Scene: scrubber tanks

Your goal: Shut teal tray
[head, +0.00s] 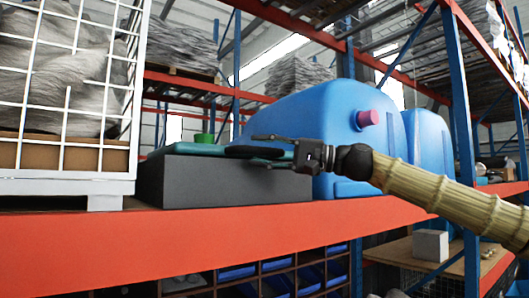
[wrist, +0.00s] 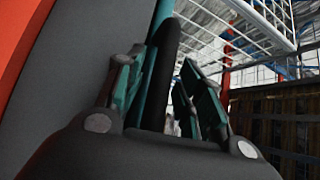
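The teal tray (head: 192,149) lies along the top of a dark grey box (head: 215,180) on the orange shelf. A black rounded part (head: 240,152) shows at its right end. My gripper (head: 252,150) is at that end, fingers apart, one above and one below the black part. In the wrist view, the black part (wrist: 163,75) and a teal edge (wrist: 161,16) run between my spread finger pads (wrist: 162,85). A gap shows beside the right finger; contact on the left cannot be told. How far the tray stands out is hard to tell.
A white wire cage (head: 75,184) with wrapped goods stands left of the box. Blue tanks (head: 320,115) stand right and behind, one with a pink cap (head: 367,118). A green cylinder (head: 203,138) shows behind the tray. The shelf's orange beam (head: 220,232) runs in front.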

